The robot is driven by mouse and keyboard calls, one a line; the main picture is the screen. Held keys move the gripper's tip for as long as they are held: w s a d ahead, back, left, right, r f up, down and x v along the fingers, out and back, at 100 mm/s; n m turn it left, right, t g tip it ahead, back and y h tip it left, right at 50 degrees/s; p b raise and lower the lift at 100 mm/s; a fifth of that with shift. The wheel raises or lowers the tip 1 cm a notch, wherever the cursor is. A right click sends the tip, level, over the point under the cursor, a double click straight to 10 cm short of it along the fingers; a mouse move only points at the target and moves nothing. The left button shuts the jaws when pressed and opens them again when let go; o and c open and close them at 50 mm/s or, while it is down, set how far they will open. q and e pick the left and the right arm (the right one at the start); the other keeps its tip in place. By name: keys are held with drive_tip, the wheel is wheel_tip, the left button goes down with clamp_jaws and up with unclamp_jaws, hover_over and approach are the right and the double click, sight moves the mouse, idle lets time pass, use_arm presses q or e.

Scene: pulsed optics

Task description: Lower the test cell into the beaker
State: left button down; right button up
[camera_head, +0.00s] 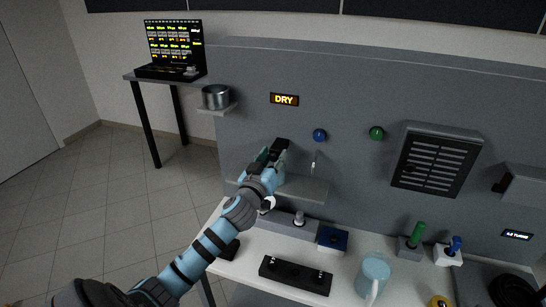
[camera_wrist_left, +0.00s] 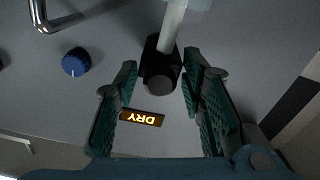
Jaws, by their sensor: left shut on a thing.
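My left gripper (camera_head: 272,158) is in front of the grey wall panel, above a small shelf. In the left wrist view its two green ribbed fingers (camera_wrist_left: 160,90) stand apart, one each side of a piece with a dark head (camera_wrist_left: 160,78) and a pale rod (camera_wrist_left: 173,28). I take this held piece to be the test cell; the dark block (camera_head: 279,145) at the fingertips seems part of it. A pale, see-through shape (camera_wrist_left: 190,4) at the wrist view's top edge may be the beaker; I cannot tell. My right gripper is not in view.
A metal spout (camera_head: 313,162) and a blue knob (camera_head: 319,135) are close right of the gripper, under the DRY sign (camera_head: 284,99). The shelf (camera_head: 308,188) juts out below. A pale blue jug (camera_head: 373,273) and black rack (camera_head: 295,276) stand on the bench.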

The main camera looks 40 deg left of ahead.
use_arm(q)
wheel_tip(320, 180, down, 2)
drive_tip(key=shift+f+b, duration=0.2)
drive_tip(key=shift+b, duration=0.2)
drive_tip(key=shift+r, duration=0.1)
drive_tip(key=c, duration=1.4)
unclamp_jaws()
drive_tip(key=shift+o, duration=0.2)
drive_tip(key=v, duration=1.2)
